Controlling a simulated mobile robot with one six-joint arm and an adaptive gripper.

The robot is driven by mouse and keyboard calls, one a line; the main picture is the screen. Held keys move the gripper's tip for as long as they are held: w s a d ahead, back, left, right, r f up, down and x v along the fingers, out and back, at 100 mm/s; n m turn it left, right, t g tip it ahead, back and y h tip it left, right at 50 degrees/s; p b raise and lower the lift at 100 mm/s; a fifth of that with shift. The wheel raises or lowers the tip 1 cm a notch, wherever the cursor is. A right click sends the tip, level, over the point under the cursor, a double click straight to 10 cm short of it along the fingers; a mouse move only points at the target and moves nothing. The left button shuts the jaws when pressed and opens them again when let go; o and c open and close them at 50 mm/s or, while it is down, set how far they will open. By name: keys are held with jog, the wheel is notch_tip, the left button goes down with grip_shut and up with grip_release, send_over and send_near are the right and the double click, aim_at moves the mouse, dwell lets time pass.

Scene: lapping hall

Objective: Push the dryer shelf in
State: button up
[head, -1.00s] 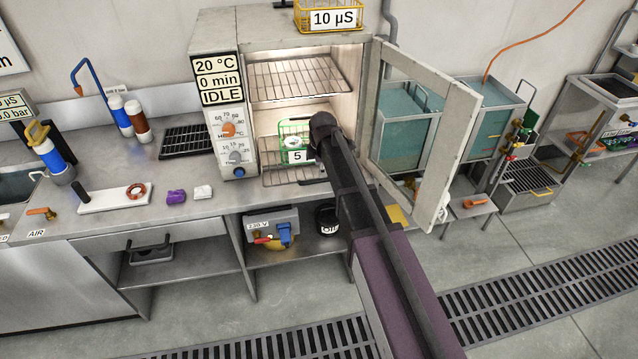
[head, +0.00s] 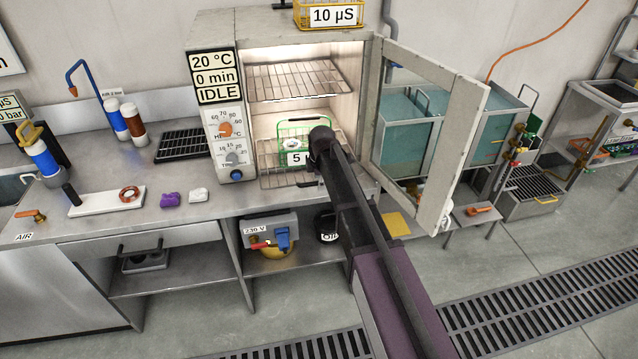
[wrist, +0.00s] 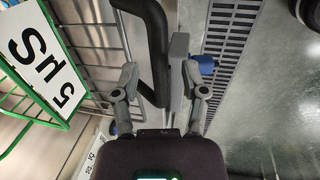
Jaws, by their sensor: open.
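The dryer (head: 258,25) stands on the bench with its glass door (head: 462,135) swung open to the right. Its lower wire shelf (head: 272,181) carries a green-framed basket labelled 5 (head: 296,158); in the wrist view the label (wrist: 40,58) reads 5 µS. A dark handle (head: 308,184) is at the shelf's front. In the wrist view my gripper (wrist: 160,78) is open, and the dark handle bar (wrist: 156,45) shows between its fingers; I cannot tell whether they touch. In the head view my arm hides the gripper and part of the shelf front.
An upper wire shelf (head: 295,82) sits above in the dryer. A yellow basket labelled 10 µS (head: 330,16) stands on top. The open door is close to the right of my arm. Purple (head: 170,200) and white (head: 198,195) lumps lie on the bench at left.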

dwell(0.3)
grip_shut()
jog(key=shift+w, duration=0.1)
jog(key=w+a, duration=0.2)
jog(key=w, duration=0.5)
jog(key=w+a, duration=0.2)
jog(key=w, duration=0.5)
jog(key=w+a, duration=0.2)
jog(key=w, duration=0.5)
jog(key=shift+w+a, duration=0.1)
jog(key=shift+w, duration=0.25)
grip_release()
jog(key=shift+s, duration=0.2)
